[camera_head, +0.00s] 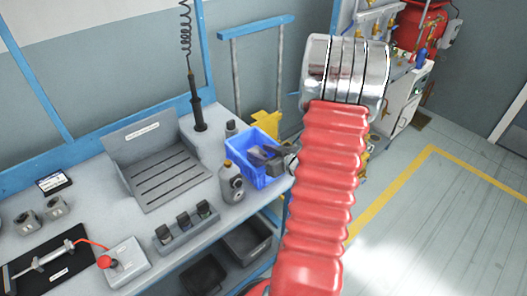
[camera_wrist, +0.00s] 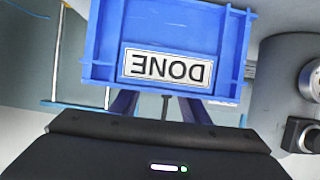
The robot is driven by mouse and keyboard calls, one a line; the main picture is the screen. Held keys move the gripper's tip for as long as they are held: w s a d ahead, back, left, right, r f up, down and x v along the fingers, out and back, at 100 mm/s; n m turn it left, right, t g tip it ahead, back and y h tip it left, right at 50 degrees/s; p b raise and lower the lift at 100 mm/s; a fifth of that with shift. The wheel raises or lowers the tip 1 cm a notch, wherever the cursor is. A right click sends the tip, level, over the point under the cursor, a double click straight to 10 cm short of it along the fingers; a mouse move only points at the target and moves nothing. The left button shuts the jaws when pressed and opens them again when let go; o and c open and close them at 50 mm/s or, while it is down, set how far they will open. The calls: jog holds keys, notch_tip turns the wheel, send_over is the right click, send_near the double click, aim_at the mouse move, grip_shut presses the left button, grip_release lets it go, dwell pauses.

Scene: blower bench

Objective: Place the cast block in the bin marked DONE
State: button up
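The blue bin (camera_head: 240,157) stands at the right end of the bench. In the wrist view the bin (camera_wrist: 240,45) fills the upper middle, its white DONE label (camera_wrist: 167,68) upside down. My gripper (camera_head: 265,157) is at the bin, with dark grey parts over and partly inside its opening. In the wrist view its dark housing fills the bottom, and the bin wall hides much of what lies beyond. I cannot make out the cast block at the gripper or in the bin, nor whether the fingers hold anything.
A grey slotted tray (camera_head: 165,175) and a grey bottle (camera_head: 232,184) stand left of the bin. Two grey bored blocks (camera_head: 42,214) sit at the far left. A dark mat (camera_head: 45,265) and a red-knobbed box (camera_head: 122,262) lie in front. Open floor is at the right.

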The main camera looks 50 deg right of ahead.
jog(key=o, duration=0.4)
jog(key=shift+c, duration=0.2)
jog(key=shift+r, duration=0.2)
jog(key=shift+s+r, duration=0.1)
jog(key=shift+r, duration=0.45)
jog(key=v, duration=1.1)
jog(key=shift+s, duration=0.45)
jog(key=shift+w, duration=0.1)
